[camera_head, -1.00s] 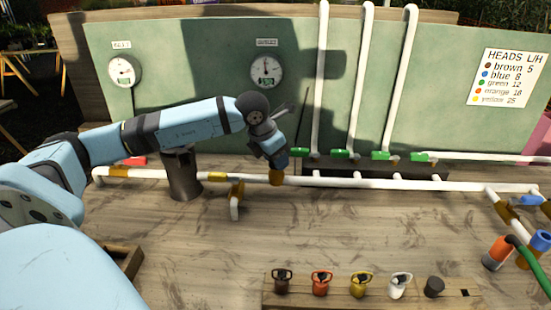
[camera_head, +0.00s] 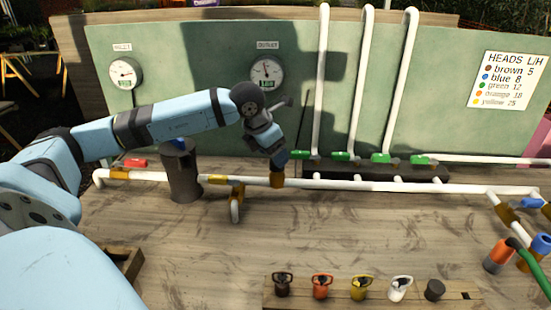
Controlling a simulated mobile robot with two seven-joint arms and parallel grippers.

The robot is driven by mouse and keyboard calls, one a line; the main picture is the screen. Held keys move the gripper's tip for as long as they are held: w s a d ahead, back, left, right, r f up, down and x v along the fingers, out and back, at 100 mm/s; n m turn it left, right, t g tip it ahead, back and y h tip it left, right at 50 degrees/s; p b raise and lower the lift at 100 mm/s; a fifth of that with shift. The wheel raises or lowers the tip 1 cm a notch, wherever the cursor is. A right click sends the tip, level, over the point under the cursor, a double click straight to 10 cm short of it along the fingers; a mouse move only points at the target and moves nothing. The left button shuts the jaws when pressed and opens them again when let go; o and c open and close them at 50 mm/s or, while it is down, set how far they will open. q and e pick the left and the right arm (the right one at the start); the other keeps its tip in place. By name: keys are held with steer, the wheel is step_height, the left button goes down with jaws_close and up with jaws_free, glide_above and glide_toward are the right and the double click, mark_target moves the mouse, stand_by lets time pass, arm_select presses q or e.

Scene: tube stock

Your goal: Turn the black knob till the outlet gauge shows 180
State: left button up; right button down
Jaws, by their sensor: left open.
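The dark knob-like body (camera_head: 184,178) stands upright on the white pipe at left and is most likely the black knob. My left arm passes in front of and above its top, so part of the top is hidden. The outlet gauge (camera_head: 267,70) is on the green board, its needle pointing up and slightly left. Its small green readout is too small to read surely. My left gripper (camera_head: 288,102) is right of the knob, below the outlet gauge, apart from the knob and seen small beyond my wrist. It is open and appears empty. My right gripper is not in view.
The inlet gauge (camera_head: 124,73) is at upper left. White pipes (camera_head: 366,80) with green valve handles (camera_head: 339,155) rise along the board. A wooden rack (camera_head: 455,297) with several coloured heads lies in front. The middle of the bench (camera_head: 340,230) is clear.

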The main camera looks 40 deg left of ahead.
arm_select(q)
steer(key=v, duration=1)
steer(key=shift+s+r, duration=0.2)
steer(key=shift+r, duration=0.2)
steer(key=shift+f, duration=0.1)
